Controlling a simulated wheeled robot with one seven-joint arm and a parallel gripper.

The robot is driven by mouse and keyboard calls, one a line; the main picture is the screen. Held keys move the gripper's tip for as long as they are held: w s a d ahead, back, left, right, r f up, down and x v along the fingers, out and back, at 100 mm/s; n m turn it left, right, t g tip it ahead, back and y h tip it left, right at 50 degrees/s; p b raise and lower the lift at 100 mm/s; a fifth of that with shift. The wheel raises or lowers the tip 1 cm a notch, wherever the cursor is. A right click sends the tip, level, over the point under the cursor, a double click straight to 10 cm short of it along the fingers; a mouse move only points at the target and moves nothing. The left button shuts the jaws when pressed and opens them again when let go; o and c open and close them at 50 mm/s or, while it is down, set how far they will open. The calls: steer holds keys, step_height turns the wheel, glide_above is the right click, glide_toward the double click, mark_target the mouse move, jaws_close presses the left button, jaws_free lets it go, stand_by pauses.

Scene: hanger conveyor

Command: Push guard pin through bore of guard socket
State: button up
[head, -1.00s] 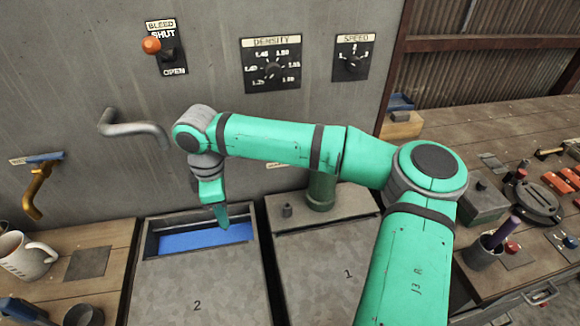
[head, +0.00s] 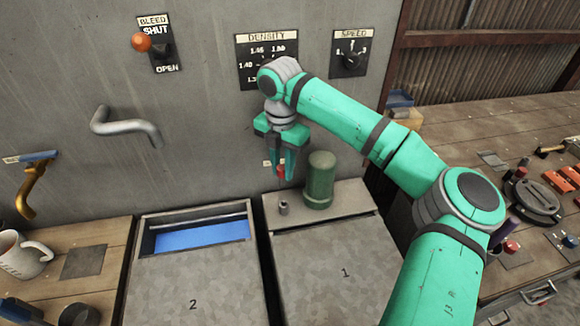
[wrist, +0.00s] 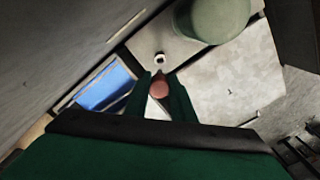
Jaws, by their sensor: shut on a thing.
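The guard pin, with a round red head, is held between my fingers; its head shows in the wrist view (wrist: 159,88) and as a small red patch in the head view (head: 281,171). My gripper (head: 279,175) points down and is shut on it. The guard socket, a small grey upright cylinder (head: 283,208), stands on the ledge behind lid 1. In the wrist view the socket (wrist: 159,59) shows just beyond the fingertips, with a light ring at its top. The pin is above the socket and apart from it. The pin's lower end is hidden.
A green cylinder (head: 319,180) stands on the same ledge close to the right of the socket. Tank 2 (head: 200,235) is open with blue inside; lid 1 (head: 325,265) is flat and clear. The grey wall with a bent handle (head: 125,125) and dials stands behind.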

mark_target(282, 186)
steer(key=shift+f, duration=2.05)
steer(key=shift+w+f, duration=0.15)
steer(key=shift+f, duration=0.6)
steer(key=shift+a+f, duration=0.1)
steer(key=shift+a, duration=0.1)
steer(key=shift+d, duration=0.6)
steer(key=shift+w, duration=0.15)
steer(key=shift+s+a, duration=0.3)
steer(key=shift+a, duration=0.25)
